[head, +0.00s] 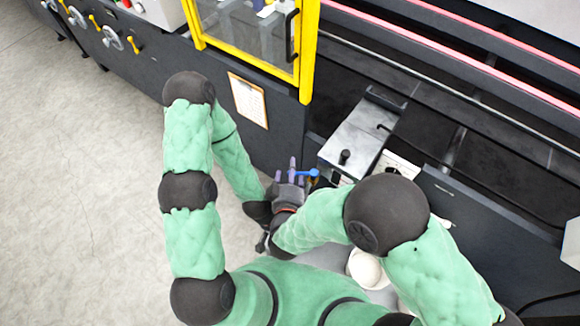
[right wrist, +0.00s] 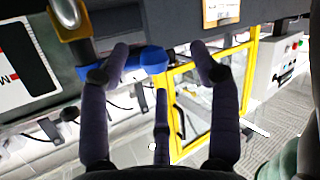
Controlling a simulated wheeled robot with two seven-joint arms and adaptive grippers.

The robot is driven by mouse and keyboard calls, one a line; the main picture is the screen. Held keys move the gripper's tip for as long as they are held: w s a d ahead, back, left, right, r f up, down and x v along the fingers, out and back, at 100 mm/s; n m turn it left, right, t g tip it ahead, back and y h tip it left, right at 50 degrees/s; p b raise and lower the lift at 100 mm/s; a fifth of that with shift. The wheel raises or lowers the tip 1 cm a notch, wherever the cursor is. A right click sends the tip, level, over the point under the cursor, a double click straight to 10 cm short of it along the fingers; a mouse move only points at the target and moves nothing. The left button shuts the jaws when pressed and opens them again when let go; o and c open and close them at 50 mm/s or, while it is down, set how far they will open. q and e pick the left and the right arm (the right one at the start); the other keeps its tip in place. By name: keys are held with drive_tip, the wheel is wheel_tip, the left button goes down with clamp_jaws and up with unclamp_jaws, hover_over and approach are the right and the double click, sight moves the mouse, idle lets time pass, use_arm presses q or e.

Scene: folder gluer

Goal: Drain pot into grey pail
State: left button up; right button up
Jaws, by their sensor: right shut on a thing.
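A grey metal box with a black knob on its lid, which looks like the pot (head: 352,138), sits at the machine's edge in the head view. A blue valve handle (head: 308,173) sticks out at its lower left. It also shows in the right wrist view (right wrist: 148,58), beside a brass fitting (right wrist: 72,22). My right gripper (head: 288,172) has its purple fingers at the blue handle and is shut on it; the fingers also show in the right wrist view (right wrist: 160,58). My left arm reaches down beside the right wrist; its gripper is mostly hidden. I cannot make out the grey pail.
A yellow-framed guard door (head: 250,40) and a clipboard (head: 248,100) are on the machine's front. Dark rails and a red belt edge (head: 430,42) run behind the pot. The pale floor (head: 80,180) at the left is clear.

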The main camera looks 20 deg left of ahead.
drive_tip(key=s+d+p, duration=0.3)
drive_tip(key=s, duration=0.5)
drive_tip(key=shift+s+d+r, duration=0.15)
drive_tip(key=shift+d+r, duration=0.05)
drive_tip(key=shift+d, duration=0.15)
idle(0.5)
idle(0.4)
